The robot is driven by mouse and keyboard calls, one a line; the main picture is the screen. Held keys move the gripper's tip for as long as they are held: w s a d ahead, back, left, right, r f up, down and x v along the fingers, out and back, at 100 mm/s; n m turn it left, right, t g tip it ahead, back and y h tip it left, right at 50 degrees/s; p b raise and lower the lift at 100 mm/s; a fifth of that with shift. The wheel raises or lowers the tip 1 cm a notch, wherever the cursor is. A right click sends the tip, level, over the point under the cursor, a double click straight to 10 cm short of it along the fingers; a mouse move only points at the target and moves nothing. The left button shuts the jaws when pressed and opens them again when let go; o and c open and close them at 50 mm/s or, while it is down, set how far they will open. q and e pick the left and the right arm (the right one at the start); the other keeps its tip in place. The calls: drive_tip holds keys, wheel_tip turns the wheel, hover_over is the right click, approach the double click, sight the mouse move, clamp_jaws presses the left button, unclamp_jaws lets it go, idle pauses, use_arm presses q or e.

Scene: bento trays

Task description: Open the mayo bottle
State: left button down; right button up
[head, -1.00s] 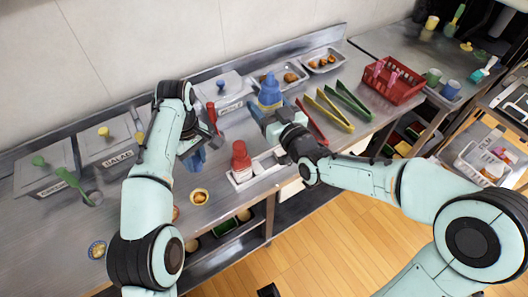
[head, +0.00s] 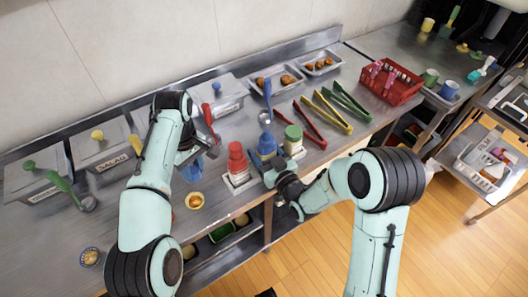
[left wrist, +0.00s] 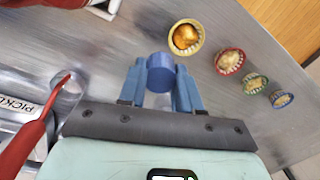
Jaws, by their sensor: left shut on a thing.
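A blue bottle (head: 266,147) stands in the white rack on the counter, between a red bottle (head: 237,160) and a green bottle (head: 293,138). I cannot read which label says mayo. My left gripper (left wrist: 160,80) is shut on a small blue cylinder (left wrist: 160,72), which looks like a bottle cap, held above the counter left of the rack. In the head view the left gripper (head: 196,165) partly hides this piece. My right gripper (head: 265,172) is at the front of the rack, close to the blue bottle. I cannot tell whether its jaws are open or touching it.
A small yellow cup (head: 194,200) sits in front of the left gripper. Red tongs (head: 300,123), yellow tongs (head: 333,111) and green tongs (head: 350,101) lie to the right. A blue-handled ladle (head: 266,100) is behind the blue bottle. A red basket (head: 391,82) stands farther right.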

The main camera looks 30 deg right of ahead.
drive_tip(key=shift+f, duration=0.15)
drive_tip(key=o, duration=0.7)
